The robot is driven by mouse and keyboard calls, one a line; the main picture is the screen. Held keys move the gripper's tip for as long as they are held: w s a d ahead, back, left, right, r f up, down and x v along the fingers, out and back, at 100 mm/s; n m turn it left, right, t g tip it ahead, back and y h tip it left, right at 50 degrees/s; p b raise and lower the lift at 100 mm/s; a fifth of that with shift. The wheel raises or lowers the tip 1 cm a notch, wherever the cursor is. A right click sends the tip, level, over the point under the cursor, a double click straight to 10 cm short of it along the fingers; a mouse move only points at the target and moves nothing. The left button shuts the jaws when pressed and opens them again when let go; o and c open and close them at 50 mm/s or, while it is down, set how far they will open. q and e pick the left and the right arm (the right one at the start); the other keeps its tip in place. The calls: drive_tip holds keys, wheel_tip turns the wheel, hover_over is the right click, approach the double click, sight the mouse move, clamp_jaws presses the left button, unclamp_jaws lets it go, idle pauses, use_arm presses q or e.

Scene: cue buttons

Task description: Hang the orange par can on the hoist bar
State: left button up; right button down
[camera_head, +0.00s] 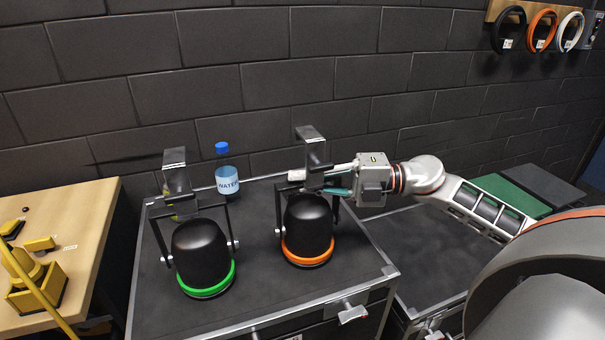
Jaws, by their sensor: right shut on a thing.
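The orange par can (308,226) is a black can with an orange rim ring, standing rim down on the dark case top. A grey hook clamp (312,146) rises from its yoke. My right gripper (318,181) comes in from the right and is shut on the par can's clamp and yoke top. The fingers partly cover the top of the yoke. A second par can (201,254) with a green rim stands to the left on the same case. The hoist bar is not seen in this view. My left gripper is not in view.
The case top (260,292) has free room in front of the cans. A water bottle (227,177) stands behind them. Coiled cables (541,30) hang at the upper right. The brick wall closes off the back.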

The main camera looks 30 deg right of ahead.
drive_tip(key=shift+r, duration=0.1)
drive_tip(key=c, duration=2.1)
unclamp_jaws()
drive_tip(key=shift+c, duration=0.2)
drive_tip(key=shift+s+d, duration=0.3)
drive_tip(key=shift+d, duration=0.15)
drive_tip(key=b+v, duration=0.1)
drive_tip(key=v, duration=1)
drive_tip(key=shift+b, duration=0.4)
drive_tip(key=shift+r, duration=0.1)
